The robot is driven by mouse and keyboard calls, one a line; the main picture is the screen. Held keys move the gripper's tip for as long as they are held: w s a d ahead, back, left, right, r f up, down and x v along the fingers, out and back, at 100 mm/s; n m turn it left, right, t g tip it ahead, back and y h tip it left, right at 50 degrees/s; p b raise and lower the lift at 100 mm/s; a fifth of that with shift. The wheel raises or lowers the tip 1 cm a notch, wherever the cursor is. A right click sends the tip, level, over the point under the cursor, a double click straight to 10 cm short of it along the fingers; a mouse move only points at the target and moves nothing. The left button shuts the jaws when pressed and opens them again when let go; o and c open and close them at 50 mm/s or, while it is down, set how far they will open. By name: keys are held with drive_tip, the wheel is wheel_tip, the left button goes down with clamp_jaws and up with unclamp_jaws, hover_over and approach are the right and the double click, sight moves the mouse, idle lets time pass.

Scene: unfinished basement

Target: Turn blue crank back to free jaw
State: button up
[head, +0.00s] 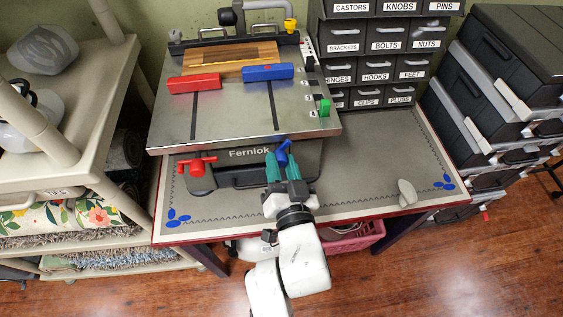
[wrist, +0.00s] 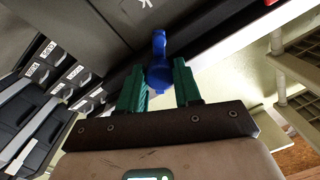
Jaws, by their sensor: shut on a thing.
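The Fernlok machine (head: 245,120) stands on the bench, its flat steel top facing up. A red jaw block (head: 194,83) and a blue jaw block (head: 268,72) lie on the top, at the near side of a striped wooden board (head: 230,57). The blue crank (head: 283,150) is on the machine's front face, right of the red crank (head: 197,165). My gripper (head: 283,163) has its green fingers at the blue crank and is shut on it. In the wrist view the blue crank (wrist: 159,70) stands between the fingertips; the exact contact is hard to see.
Labelled drawers (head: 380,60) stand at the back right of the bench. Black cases (head: 500,80) are stacked to the right, and a beige shelf (head: 60,165) is on the left. A pale stone-like object (head: 407,193) lies on the bench mat (head: 365,150), which is otherwise mostly clear at right.

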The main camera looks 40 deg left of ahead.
drive_tip(key=n, duration=0.8)
drive_tip(key=shift+h, duration=0.3)
drive_tip(key=n, duration=0.4)
drive_tip(key=shift+s+t, duration=0.1)
drive_tip(key=shift+t, duration=0.2)
drive_tip(key=shift+f+n+h, duration=0.1)
drive_tip(key=shift+n+h, duration=0.2)
drive_tip(key=shift+n, duration=1.2)
drive_tip(key=o, duration=1)
drive_tip(key=shift+o, duration=0.2)
drive_tip(key=f+v, duration=0.1)
drive_tip(key=v, duration=0.9)
drive_tip(key=shift+s+d+r, duration=0.25)
drive_tip(key=shift+s+r, duration=0.05)
drive_tip(key=shift+r, duration=0.2)
